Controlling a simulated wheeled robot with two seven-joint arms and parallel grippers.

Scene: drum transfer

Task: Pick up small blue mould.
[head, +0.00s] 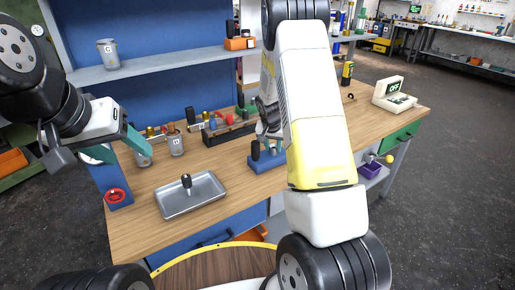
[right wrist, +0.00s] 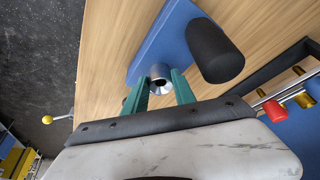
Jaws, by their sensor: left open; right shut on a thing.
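The small blue mould (head: 264,164) is a blue block on the wooden workbench, partly hidden behind my right arm in the head view. Dark upright pieces stand on it. In the right wrist view the blue block (right wrist: 160,42) carries a thick black cylinder (right wrist: 215,50) and a short metal post (right wrist: 160,73). My right gripper (right wrist: 161,88) has its teal fingers on either side of that metal post, shut on it. The block appears to rest on the bench. My left gripper (head: 118,146) is open and empty, above the left end of the bench.
A grey metal tray (head: 192,196) with a dark-handled piece lies on the bench front. A tool rack (head: 228,130) stands behind the mould. A metal cup (head: 176,142) is near my left gripper. A device reading OFF (head: 392,97) sits at right. The bench's right part is largely clear.

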